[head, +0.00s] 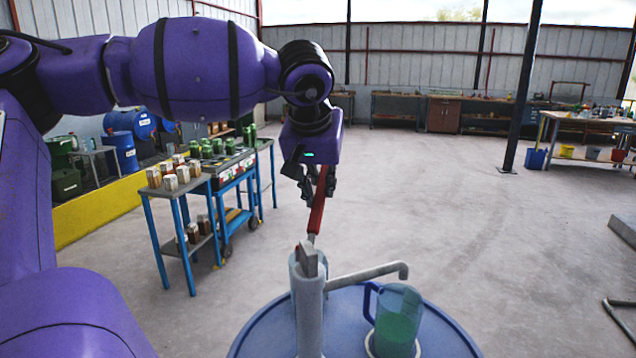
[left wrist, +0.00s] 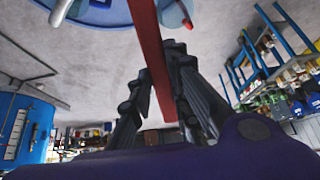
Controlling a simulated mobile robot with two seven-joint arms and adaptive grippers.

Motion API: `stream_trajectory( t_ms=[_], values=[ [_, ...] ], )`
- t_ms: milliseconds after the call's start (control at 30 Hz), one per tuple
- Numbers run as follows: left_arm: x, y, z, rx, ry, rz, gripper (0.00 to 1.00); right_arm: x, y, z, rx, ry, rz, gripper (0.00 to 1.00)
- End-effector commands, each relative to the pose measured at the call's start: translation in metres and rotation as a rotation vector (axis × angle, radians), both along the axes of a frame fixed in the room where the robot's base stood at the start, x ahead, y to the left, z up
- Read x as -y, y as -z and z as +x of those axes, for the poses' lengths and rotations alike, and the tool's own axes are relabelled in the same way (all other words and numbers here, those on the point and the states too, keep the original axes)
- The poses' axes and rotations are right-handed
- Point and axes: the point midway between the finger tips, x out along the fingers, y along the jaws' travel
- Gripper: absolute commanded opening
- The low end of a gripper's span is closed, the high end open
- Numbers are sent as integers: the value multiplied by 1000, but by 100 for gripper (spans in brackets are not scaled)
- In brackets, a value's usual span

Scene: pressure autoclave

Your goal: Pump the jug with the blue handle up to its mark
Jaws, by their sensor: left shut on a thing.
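A clear jug with a blue handle (head: 398,318) stands upright on the right part of the blue drum top, below the open end of the grey spout (head: 365,273). Green liquid fills its lower part; I cannot make out the mark. The grey pump body (head: 309,305) rises from the drum. Its red lever (head: 317,205) points steeply up. My left gripper (head: 319,185) is shut on the upper part of the red lever. In the left wrist view the red lever (left wrist: 150,45) runs between the fingers. My right gripper is not in view.
The blue drum (head: 262,333) fills the bottom centre. A blue-legged table (head: 178,190) with small boxes and a cart with green cans (head: 205,148) stand to the left. A black post (head: 520,90) stands farther back. The concrete floor between is mostly clear.

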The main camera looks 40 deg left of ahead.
Motion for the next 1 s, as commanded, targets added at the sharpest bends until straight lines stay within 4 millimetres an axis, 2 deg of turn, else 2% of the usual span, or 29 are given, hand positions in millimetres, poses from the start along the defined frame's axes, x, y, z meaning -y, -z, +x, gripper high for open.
stream_trajectory(
  t_ms=[333,367,500,800,1000],
  values=[
    [0,-3,1,9,0,3,0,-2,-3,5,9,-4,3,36],
    [0,-3,1,9,0,3,21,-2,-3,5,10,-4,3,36],
    [0,-2,1,6,0,2,36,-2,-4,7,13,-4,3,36],
    [0,-2,0,3,0,2,36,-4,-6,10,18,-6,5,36],
    [6,-18,-7,8,1,1,36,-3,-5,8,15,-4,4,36]
  ],
)
